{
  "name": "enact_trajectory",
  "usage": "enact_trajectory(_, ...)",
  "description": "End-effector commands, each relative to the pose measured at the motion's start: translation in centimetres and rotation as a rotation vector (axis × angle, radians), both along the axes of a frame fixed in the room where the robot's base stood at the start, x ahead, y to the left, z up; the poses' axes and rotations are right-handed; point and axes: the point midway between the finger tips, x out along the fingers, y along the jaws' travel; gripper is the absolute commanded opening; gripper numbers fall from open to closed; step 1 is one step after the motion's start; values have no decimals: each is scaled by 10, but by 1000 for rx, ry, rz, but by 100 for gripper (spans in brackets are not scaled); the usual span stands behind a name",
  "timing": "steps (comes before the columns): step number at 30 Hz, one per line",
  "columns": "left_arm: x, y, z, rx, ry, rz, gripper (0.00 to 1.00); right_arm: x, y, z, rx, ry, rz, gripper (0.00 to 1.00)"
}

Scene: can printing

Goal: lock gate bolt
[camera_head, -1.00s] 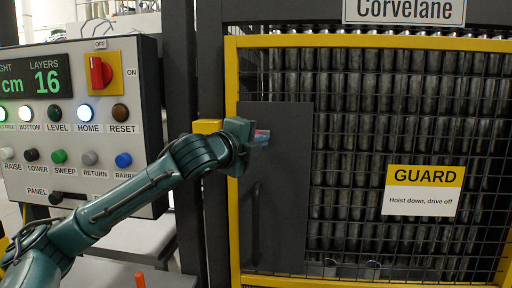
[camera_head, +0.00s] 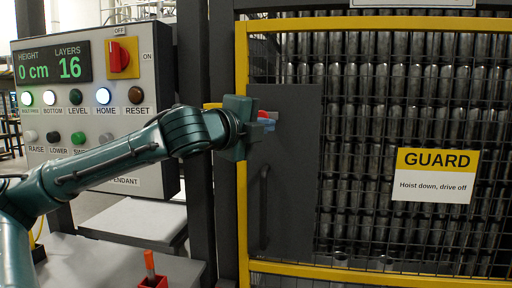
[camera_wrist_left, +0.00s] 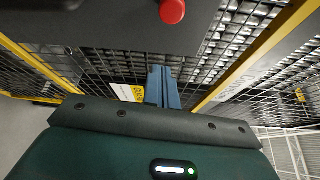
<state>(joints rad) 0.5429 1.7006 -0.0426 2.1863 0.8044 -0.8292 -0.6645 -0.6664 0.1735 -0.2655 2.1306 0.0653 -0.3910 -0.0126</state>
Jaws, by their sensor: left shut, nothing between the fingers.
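The gate (camera_head: 243,190) has a yellow frame, wire mesh and a dark plate (camera_head: 290,160) at its left side. A red knob (camera_head: 263,114), which looks like the bolt's knob, shows at the plate's upper left; it also shows in the left wrist view (camera_wrist_left: 172,11). My left gripper (camera_head: 267,125) is at the plate just beside and below the knob. Its blue fingers (camera_wrist_left: 163,86) are shut and empty in the left wrist view, apart from the knob in the picture. The bolt's bar is mostly hidden behind my gripper. My right gripper is not in view.
A control panel (camera_head: 150,75) with lamps, buttons and a red switch (camera_head: 122,57) stands at the left. A dark vertical handle (camera_head: 264,208) is on the plate below my gripper. A GUARD sign (camera_head: 436,175) hangs on the mesh. A red holder (camera_head: 152,282) stands at the bottom.

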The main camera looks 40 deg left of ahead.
Motion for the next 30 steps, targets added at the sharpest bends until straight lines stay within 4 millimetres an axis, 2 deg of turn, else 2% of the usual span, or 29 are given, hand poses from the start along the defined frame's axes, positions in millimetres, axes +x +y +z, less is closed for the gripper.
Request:
enact_trajectory(1,-6,-1,-6,5,-2,3,0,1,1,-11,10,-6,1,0)
enact_trajectory(10,-27,-3,1,0,-2,1,0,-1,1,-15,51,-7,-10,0)
enact_trajectory(30,-28,-3,2,-1,1,0,0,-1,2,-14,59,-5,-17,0)
